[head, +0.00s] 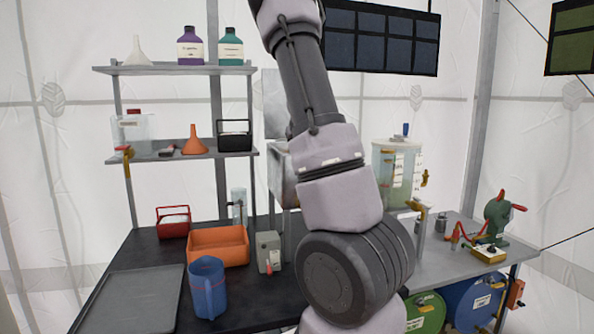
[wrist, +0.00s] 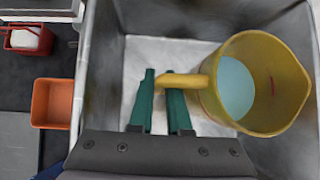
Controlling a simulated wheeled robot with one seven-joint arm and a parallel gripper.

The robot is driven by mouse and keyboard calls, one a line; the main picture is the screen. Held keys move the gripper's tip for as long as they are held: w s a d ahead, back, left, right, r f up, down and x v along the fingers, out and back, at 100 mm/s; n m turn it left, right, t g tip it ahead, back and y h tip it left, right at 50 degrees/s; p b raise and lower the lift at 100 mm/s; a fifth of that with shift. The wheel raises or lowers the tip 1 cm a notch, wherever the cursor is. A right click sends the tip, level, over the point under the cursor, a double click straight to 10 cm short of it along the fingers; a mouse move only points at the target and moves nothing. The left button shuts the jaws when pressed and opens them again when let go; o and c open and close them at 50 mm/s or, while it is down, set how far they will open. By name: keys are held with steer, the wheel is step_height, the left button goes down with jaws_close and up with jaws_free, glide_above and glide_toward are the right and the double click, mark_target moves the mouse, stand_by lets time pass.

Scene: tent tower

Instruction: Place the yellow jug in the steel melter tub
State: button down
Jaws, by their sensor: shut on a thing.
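The yellow jug (wrist: 292,92) is at the right in the wrist view, seen from above, with something pale blue-green inside it. My gripper (wrist: 160,84) has green fingers shut on the jug's handle. The jug and fingers lie within the outline of the steel melter tub (wrist: 100,60), whose grey walls surround a pale floor. I cannot tell whether the jug touches that floor or hangs above it. In the head view a steel box that looks like the tub (head: 281,172) shows partly behind my arm. My gripper and the yellow jug are hidden there.
An orange bin (head: 218,247), a blue jug (head: 207,290), a red caddy (head: 173,222) and a grey switch box (head: 269,252) stand on the dark bench left of my arm. A clear tank (head: 397,172) and a red-handled tool (head: 497,218) stand to the right.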

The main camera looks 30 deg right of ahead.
steer(key=shift+f, duration=2.25)
steer(key=shift+f, duration=0.1)
steer(key=c, duration=0.9)
jaws_free()
steer(key=shift+v, duration=6.1)
steer(key=shift+s, duration=0.1)
